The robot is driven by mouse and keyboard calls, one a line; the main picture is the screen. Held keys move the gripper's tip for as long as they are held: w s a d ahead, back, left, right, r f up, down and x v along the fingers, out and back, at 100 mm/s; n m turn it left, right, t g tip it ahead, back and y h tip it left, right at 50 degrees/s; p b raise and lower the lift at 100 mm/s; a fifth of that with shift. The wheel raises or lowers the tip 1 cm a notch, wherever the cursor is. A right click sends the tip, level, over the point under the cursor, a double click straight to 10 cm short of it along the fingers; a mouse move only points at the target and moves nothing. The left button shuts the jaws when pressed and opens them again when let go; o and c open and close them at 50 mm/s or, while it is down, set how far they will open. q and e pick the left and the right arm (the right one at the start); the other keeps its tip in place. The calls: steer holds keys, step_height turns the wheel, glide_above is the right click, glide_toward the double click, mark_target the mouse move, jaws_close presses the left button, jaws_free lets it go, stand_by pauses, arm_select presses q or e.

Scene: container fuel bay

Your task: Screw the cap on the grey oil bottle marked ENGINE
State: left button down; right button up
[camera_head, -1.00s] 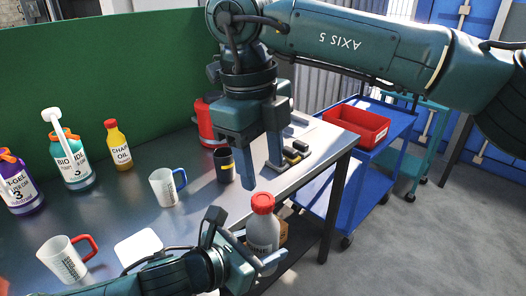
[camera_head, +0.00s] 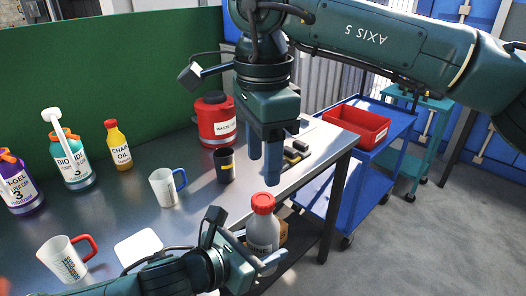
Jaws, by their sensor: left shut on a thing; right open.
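A black cup (camera_head: 224,166), a white mug with a blue handle (camera_head: 164,188) and a red waste canister (camera_head: 215,120) stand behind on the table (camera_head: 203,206). A white mug with a red handle (camera_head: 65,260) is at left. A blue cart (camera_head: 368,165) stands right.

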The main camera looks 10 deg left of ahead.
mark_target(263, 198)
step_height(263, 198, down, 8)
steer(key=shift+f, duration=0.1)
stand_by(0.4)
steer(key=c, duration=1)
steer(key=m, duration=0.5)
steer(key=shift+m, duration=0.4)
steer(key=o, duration=1.2)
steer(key=shift+c, duration=0.2)
step_height(263, 198, up, 12)
